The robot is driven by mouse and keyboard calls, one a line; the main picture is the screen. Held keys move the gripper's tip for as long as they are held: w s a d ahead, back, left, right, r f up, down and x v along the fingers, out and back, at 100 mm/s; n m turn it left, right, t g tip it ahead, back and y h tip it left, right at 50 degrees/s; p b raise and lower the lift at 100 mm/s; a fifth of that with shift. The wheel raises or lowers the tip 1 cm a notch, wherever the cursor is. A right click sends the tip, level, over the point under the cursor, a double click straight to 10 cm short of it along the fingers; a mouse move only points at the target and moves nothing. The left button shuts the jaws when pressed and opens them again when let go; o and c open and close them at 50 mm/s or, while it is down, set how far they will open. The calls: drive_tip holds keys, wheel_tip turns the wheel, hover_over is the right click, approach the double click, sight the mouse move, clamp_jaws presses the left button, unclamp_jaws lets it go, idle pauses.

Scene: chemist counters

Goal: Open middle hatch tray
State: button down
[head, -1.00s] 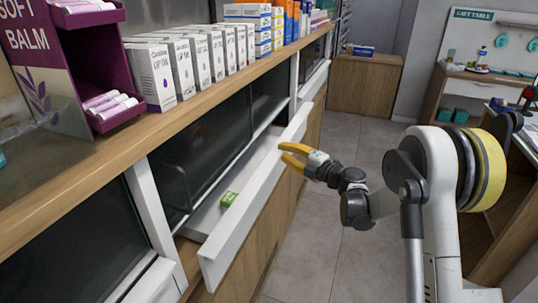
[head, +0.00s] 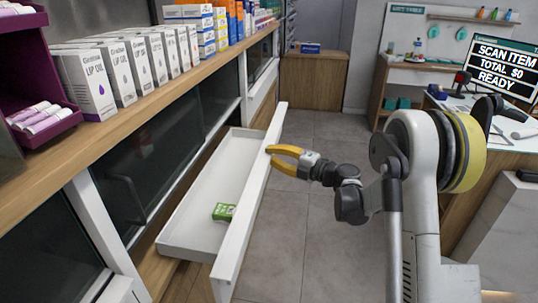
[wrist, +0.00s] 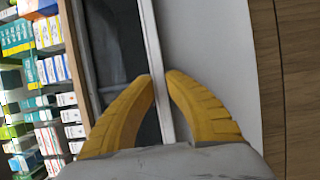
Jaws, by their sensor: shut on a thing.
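The middle hatch tray (head: 190,208) is a long white drawer pulled out from under a dark glass hatch in the counter on the left. Its white front panel (head: 245,215) stands over the aisle, and the inside of the tray is widely exposed. My gripper (head: 270,154) has its yellow fingers shut on the top edge of that panel, near its far end. In the wrist view the yellow fingers (wrist: 163,85) close from both sides on a thin white edge. A small green and white box (head: 223,211) lies in the tray.
The wooden counter top (head: 150,105) above carries rows of boxes (head: 135,62) and a purple stand (head: 30,70). Clear floor (head: 310,200) lies right of the tray. A checkout counter with a screen (head: 503,62) stands at the right.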

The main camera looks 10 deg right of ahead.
drive_tip(key=c, duration=1.4)
unclamp_jaws()
drive_tip(key=shift+d, duration=0.1)
drive_tip(key=v, duration=1.2)
